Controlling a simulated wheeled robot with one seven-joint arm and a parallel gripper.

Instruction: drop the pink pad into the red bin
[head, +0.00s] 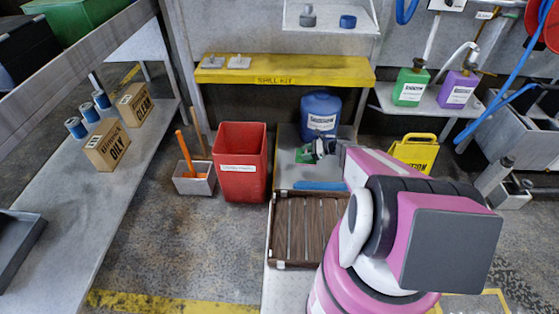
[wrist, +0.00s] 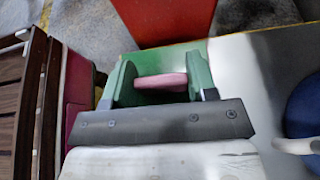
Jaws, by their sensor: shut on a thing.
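The pink pad (wrist: 161,82) is held between the two green fingers of my gripper (wrist: 162,80) in the wrist view. In the head view my gripper (head: 316,150) is right of the red bin (head: 240,180), apart from it and not over its opening. I cannot make out the pad clearly in the head view. The red bin stands upright on the floor with a white label on its front. Part of it shows beyond the fingers at the top of the wrist view (wrist: 165,18).
A brown slatted crate (head: 306,245) lies in front of my gripper. A blue drum (head: 320,115) stands behind it. A box with orange-handled tools (head: 194,180) stands left of the bin. A yellow shelf (head: 290,77) runs behind. Floor in front of the bin is clear.

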